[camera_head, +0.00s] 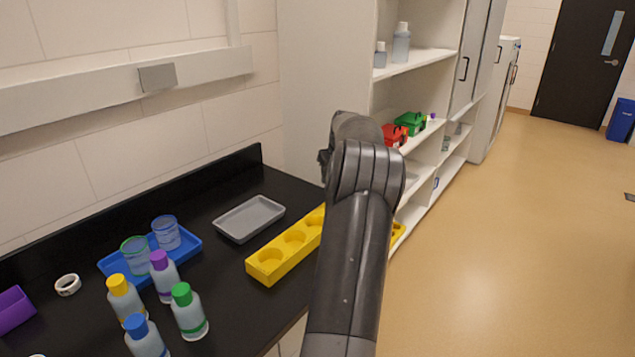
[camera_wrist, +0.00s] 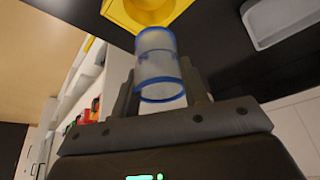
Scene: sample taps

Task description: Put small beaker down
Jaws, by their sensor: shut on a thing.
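The small beaker (camera_wrist: 157,62) is clear with blue rims. It shows in the wrist view between the fingers of my gripper (camera_wrist: 162,84), which is shut on it. A yellow rack (camera_wrist: 150,8) with round wells is beyond the beaker, at the top of the wrist view. I cannot tell how far the beaker is from the rack. In the head view the yellow rack (camera_head: 266,265) lies on the black bench, its right part hidden by my arm. My gripper and the held beaker are hidden behind my arm there.
A grey tray (camera_head: 248,235) lies left of the rack. A blue tray (camera_head: 190,252) holds a green-rimmed beaker (camera_head: 136,262) and a blue-rimmed beaker (camera_head: 167,234). Several capped bottles (camera_head: 189,314) stand at the front. A white shelf unit (camera_head: 425,62) stands beyond the bench.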

